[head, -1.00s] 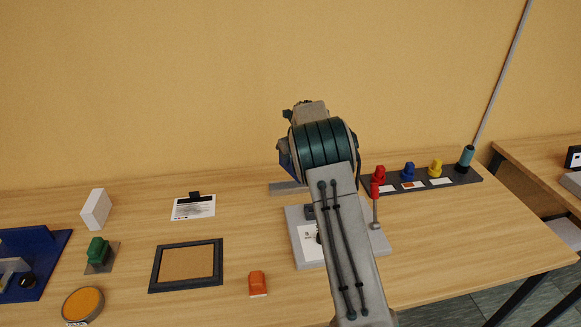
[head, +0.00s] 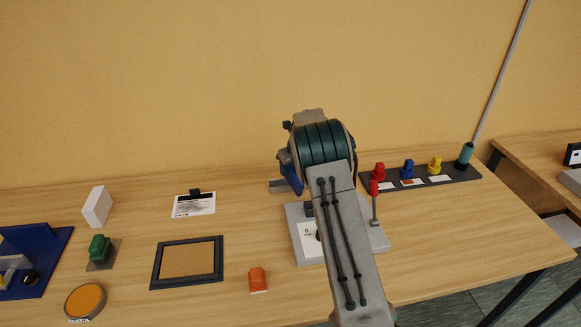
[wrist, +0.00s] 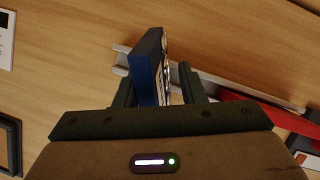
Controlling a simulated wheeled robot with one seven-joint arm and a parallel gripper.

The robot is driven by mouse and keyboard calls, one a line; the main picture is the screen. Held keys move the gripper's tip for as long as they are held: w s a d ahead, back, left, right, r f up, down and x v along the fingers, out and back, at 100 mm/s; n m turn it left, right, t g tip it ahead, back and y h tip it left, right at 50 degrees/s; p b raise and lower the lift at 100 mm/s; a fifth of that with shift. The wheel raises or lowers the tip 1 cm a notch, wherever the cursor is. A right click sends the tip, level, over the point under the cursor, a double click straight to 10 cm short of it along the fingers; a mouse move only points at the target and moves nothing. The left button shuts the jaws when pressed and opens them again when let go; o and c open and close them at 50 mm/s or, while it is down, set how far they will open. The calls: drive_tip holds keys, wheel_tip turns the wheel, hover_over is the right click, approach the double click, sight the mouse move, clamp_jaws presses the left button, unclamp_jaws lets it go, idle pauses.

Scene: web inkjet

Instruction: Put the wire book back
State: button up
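The wire book is a blue-covered book (wrist: 147,68) with pale page edges, between the two dark fingers of my gripper (wrist: 156,86) in the wrist view. In the head view the blue cover (head: 291,178) shows tilted at the left of my wrist; my arm hides the fingers there. I cannot tell whether book and rack touch.
A grey stand (head: 301,253) with a white card and a red-handled lever (head: 374,200) sits under my forearm. A dark strip (head: 428,181) with red, blue and yellow knobs lies right. A black-framed board (head: 187,262) and an orange block (head: 257,280) lie left, with bare wood between.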

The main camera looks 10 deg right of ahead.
drive_tip(key=shift+r, duration=0.1)
drive_tip(key=shift+r, duration=0.35)
drive_tip(key=s+d+r+n+b, duration=0.2)
drive_tip(key=s+r+n, duration=0.4)
drive_tip(key=s+r, duration=0.85)
drive_tip(key=s+a+r+n, duration=0.1)
drive_tip(key=s+r+n, duration=0.5)
drive_tip(key=s+n, duration=0.5)
drive_tip(key=s+f+n, duration=0.2)
drive_tip(key=s+n, duration=0.5)
drive_tip(key=s, duration=0.4)
drive_tip(key=s+f+n+h, duration=0.1)
drive_tip(key=s+f+n, duration=0.1)
drive_tip(key=s+n, duration=0.5)
drive_tip(key=s, duration=0.5)
drive_tip(key=shift+a+f+n+g+h, duration=0.15)
drive_tip(key=shift+a+n+g+h, duration=0.15)
drive_tip(key=shift+a, duration=0.1)
drive_tip(key=shift+o, duration=0.4)
